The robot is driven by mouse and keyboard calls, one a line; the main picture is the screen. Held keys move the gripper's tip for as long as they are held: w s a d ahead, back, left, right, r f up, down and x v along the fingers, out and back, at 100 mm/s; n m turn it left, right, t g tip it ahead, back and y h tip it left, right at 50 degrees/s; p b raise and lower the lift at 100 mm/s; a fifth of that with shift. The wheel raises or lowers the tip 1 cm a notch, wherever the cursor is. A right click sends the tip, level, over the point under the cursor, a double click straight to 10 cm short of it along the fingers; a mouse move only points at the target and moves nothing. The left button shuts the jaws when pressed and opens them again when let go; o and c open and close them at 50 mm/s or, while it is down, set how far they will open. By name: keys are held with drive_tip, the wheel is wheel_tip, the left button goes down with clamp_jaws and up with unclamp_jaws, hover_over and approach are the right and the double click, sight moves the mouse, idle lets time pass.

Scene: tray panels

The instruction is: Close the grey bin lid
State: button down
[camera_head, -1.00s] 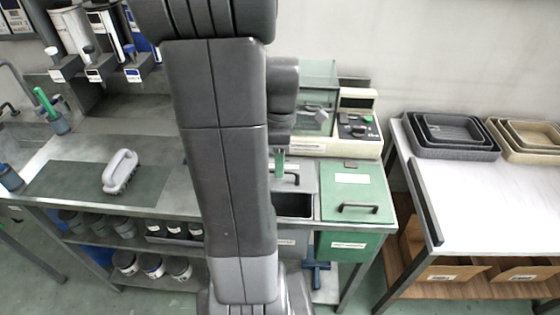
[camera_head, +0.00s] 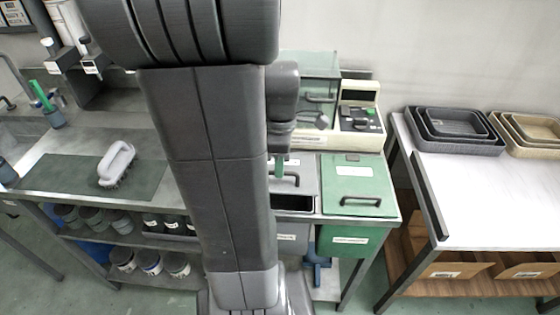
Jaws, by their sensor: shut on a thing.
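The grey bin lid (camera_head: 305,172) lies on the grey bin (camera_head: 291,237), left of the green bin, with a dark handle (camera_head: 290,180) on top. A dark gap (camera_head: 293,203) shows between the lid's front edge and the bin's front rim, so the lid is partly open. My gripper (camera_head: 279,170) shows only as a small green tip below the dark wrist, at the left end of the lid's handle. It is shut on this handle. My arm hides the lid's left part and most of the gripper.
The green bin (camera_head: 381,188), its lid shut, stands directly right. Behind are a clear-covered box (camera_head: 318,65) and a beige device (camera_head: 360,118). A brush (camera_head: 117,163) lies on a green mat at left. Nested trays (camera_head: 455,135) stand on the right table.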

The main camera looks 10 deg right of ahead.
sight(279, 189)
drive_tip(key=f+b, duration=0.1)
drive_tip(key=s+f+t+b, duration=0.2)
drive_tip(key=f+b, duration=0.1)
drive_tip(key=shift+a, duration=0.25)
drive_tip(key=shift+s+a+f+b, duration=0.1)
drive_tip(key=shift+s+f+b, duration=0.15)
drive_tip(key=shift+f, duration=0.2)
drive_tip(key=shift+s+a+f+b, duration=0.1)
drive_tip(key=shift+s+f+b, duration=0.1)
drive_tip(key=shift+f, duration=0.25)
drive_tip(key=c, duration=1.5)
unclamp_jaws()
drive_tip(key=shift+h, duration=0.3)
drive_tip(key=shift+r, duration=0.55)
drive_tip(key=r, duration=0.4)
drive_tip(key=s+r+p, duration=0.1)
drive_tip(key=r, duration=0.3)
drive_tip(key=r+p, duration=0.1)
drive_tip(key=r, duration=0.3)
drive_tip(key=shift+s+a+r, duration=0.15)
drive_tip(key=shift+r, duration=0.2)
drive_tip(key=shift+f, duration=0.15)
